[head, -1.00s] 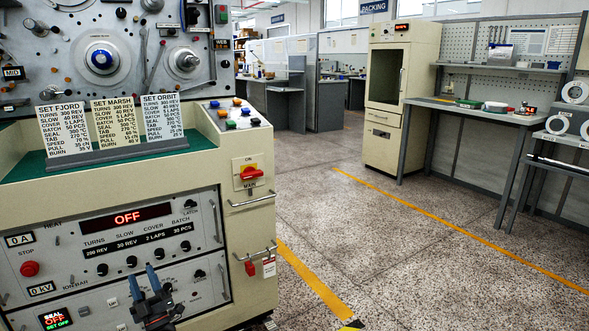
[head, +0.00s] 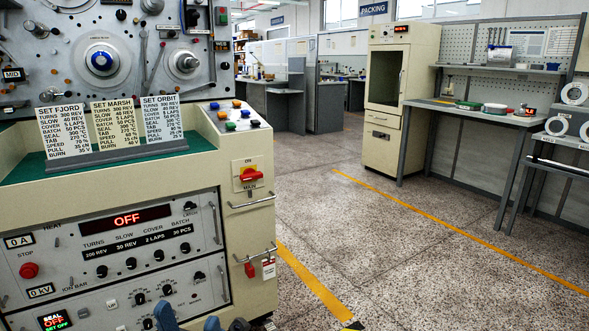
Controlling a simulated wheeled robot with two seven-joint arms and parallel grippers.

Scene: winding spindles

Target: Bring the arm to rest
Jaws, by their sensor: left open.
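My left gripper (head: 189,323) shows only at the bottom edge of the head view, in front of the lower panel of the winding machine (head: 236,205). Its two blue fingertips stand apart with nothing visible between them. The rest of this gripper and its arm are cut off below the picture. It appears apart from the panel's knobs, though the exact gap cannot be told. My right gripper is out of view.
The machine carries three set cards (head: 118,130), a red main switch (head: 251,174) and a display reading OFF (head: 127,219). To the right are open speckled floor (head: 400,260), a cream cabinet (head: 388,100) and a grey workbench (head: 470,112).

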